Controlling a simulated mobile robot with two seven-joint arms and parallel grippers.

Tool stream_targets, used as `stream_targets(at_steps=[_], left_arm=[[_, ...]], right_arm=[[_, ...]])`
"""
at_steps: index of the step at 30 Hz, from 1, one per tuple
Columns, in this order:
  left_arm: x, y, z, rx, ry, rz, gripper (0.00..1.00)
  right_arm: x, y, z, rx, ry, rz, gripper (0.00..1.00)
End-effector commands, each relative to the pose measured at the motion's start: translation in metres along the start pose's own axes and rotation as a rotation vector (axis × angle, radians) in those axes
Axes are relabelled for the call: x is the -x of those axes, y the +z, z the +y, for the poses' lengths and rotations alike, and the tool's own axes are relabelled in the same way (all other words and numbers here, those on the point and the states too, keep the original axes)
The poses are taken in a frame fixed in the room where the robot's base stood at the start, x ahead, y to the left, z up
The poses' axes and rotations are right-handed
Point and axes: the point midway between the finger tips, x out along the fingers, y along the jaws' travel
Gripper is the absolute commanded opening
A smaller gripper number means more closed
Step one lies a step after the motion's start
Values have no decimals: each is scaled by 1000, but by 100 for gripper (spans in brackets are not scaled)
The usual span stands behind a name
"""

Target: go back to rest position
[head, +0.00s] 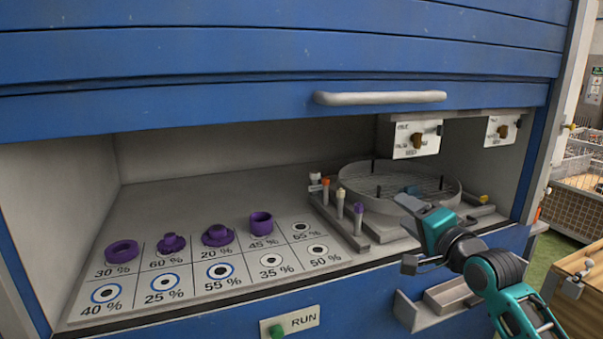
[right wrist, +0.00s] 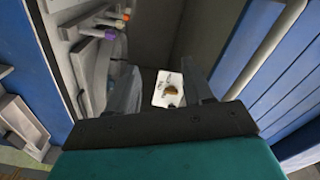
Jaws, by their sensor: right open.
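My right gripper (head: 408,212) reaches in from the right in the head view, in front of the cabinet opening and beside the round turntable (head: 455,190). Its grey fingers are apart with nothing between them. In the right wrist view, the open fingers (right wrist: 162,82) frame a white plate with a brown knob (right wrist: 168,90) farther inside the cabinet. My left gripper is in neither view.
Purple parts such as the ring (head: 122,252) sit on the marked percent board (head: 210,262). Capped tubes (head: 358,218) stand by the turntable. A raised blue shutter (head: 250,100) hangs above. An open tray (head: 440,302) juts out below my right arm.

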Motion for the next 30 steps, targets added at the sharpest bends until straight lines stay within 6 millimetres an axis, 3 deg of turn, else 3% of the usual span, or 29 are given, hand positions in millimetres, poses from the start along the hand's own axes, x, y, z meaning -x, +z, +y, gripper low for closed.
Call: stream_targets(at_steps=[1,6,11,15,22,26,30], left_arm=[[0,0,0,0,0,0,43],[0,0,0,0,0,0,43],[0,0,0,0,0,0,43],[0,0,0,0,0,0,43],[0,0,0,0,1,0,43],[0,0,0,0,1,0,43],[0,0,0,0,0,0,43]], right_arm=[[11,24,32,66,45,-15,51],[56,88,116,323,169,-70,51],[115,146,179,567,273,-154,51],[176,192,222,778,352,-252,51],[259,241,257,1048,426,-407,51],[282,252,263,1123,438,-452,51],[287,254,264,1145,441,-465,51]])
